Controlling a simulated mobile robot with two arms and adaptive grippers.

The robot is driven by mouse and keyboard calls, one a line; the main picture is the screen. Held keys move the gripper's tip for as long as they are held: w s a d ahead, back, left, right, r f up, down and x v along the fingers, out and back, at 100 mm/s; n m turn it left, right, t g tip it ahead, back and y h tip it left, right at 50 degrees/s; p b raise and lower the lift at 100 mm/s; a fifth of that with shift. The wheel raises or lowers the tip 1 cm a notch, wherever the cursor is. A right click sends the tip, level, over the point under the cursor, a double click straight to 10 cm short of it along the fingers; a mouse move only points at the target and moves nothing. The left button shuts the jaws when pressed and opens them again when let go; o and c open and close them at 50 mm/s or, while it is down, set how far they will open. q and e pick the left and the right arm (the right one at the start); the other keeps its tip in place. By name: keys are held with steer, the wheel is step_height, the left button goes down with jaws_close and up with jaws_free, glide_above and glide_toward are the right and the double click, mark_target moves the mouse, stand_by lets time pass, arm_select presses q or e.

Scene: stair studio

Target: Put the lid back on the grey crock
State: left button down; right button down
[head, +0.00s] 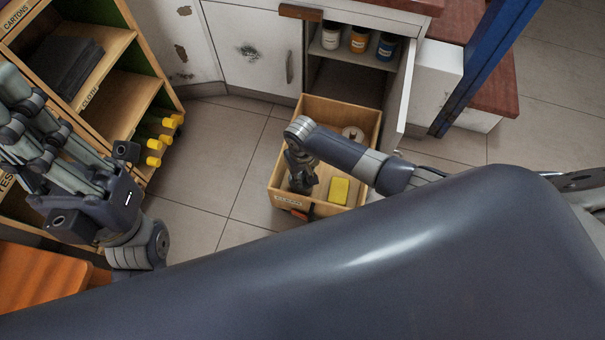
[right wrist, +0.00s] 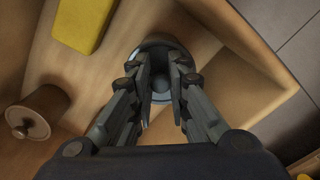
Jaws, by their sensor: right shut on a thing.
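My right gripper (head: 302,186) reaches down into an open wooden drawer (head: 340,108). In the right wrist view its fingers (right wrist: 160,80) are closed about the dark knob of a round grey lid (right wrist: 152,44). The lid is low in the drawer; whether it rests on the grey crock or on the drawer floor I cannot tell. The crock itself is not clearly seen. My left gripper (head: 22,125) is at the left, beside the shelf, far from the drawer; its jaw opening is unclear.
A yellow block (head: 338,190) and a small round pot with a brown knobbed lid (right wrist: 35,113) are also in the drawer. Several jars (head: 359,40) stand in the cabinet behind. A wooden shelf (head: 115,105) stands left. The tiled floor (head: 215,150) between is clear.

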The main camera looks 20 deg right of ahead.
steer(key=c, duration=1)
jaws_free()
steer(key=shift+o, duration=0.2)
